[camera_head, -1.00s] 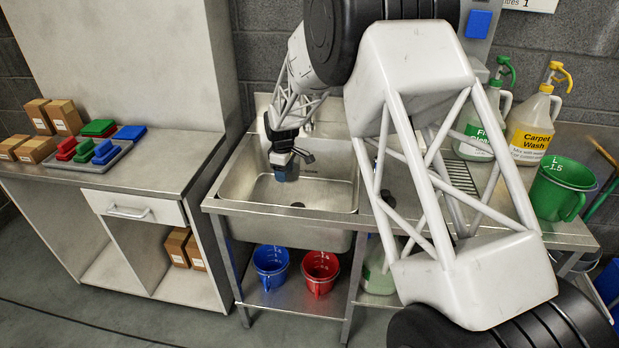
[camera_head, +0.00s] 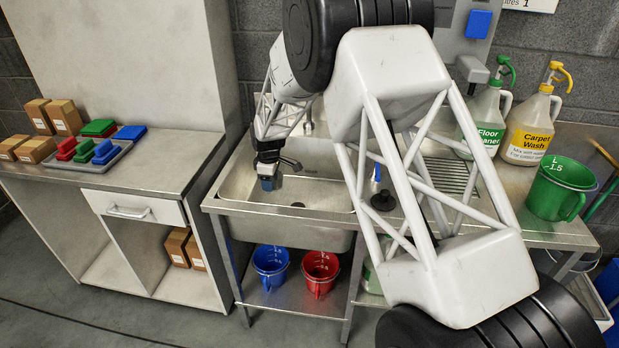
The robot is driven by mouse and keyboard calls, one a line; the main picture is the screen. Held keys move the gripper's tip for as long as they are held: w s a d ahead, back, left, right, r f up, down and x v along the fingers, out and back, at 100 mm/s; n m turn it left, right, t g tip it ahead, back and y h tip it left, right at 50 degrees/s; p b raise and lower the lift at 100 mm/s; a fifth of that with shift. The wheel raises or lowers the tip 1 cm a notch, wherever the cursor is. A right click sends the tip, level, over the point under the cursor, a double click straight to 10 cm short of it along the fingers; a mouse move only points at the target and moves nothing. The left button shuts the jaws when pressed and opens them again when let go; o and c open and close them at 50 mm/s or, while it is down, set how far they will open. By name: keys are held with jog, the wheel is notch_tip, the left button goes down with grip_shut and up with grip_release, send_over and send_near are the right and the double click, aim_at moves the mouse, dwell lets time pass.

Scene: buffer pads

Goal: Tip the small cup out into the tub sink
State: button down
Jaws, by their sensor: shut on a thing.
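The tub sink (camera_head: 238,187) is a steel basin set in the bench at the middle of the view. My gripper (camera_head: 269,168) points down over the left part of the basin. It is shut on a small dark blue-grey cup (camera_head: 270,183), which hangs just below the fingers, over the basin. The cup looks small at this distance, and I cannot tell its exact tilt or whether anything is in it. The fingers partly hide its upper part.
A drainboard (camera_head: 452,178) lies right of the sink, partly behind my arm. Blue (camera_head: 270,265) and red (camera_head: 320,270) buckets sit below.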

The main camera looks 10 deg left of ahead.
aim_at(279, 178)
jog(key=shift+d+r+y, duration=0.35)
jog(key=shift+d+y, duration=0.45)
jog(key=shift+y, duration=0.1)
jog(key=shift+d+r+y, duration=0.35)
jog(key=shift+d+y, duration=0.4)
jog(key=shift+y, duration=0.15)
jog(key=shift+d+r+y, duration=0.35)
jog(key=shift+d+y, duration=0.4)
jog(key=shift+y, duration=0.25)
jog(key=shift+d+r+y, duration=0.3)
jog(key=shift+d+y, duration=0.3)
jog(key=shift+y, duration=0.1)
jog(key=shift+d+r+y+p, duration=0.25)
jog(key=shift+d+y+p, duration=0.05)
jog(key=shift+y, duration=0.5)
jog(key=shift+d+r+y+p, duration=0.1)
jog(key=shift+r+y+p, duration=0.2)
jog(key=shift+y, duration=0.45)
jog(key=shift+d+r+y+p, duration=0.15)
jog(key=shift+r+y+p, duration=0.2)
jog(key=shift+y, duration=0.45)
jog(key=shift+d+r+y+p, duration=0.15)
jog(key=shift+y+p, duration=0.25)
jog(key=shift+y, duration=0.35)
jog(key=shift+d+r+y+p, duration=0.3)
jog(key=shift+d+y, duration=0.3)
jog(key=shift+y, duration=0.3)
dwell(0.5)
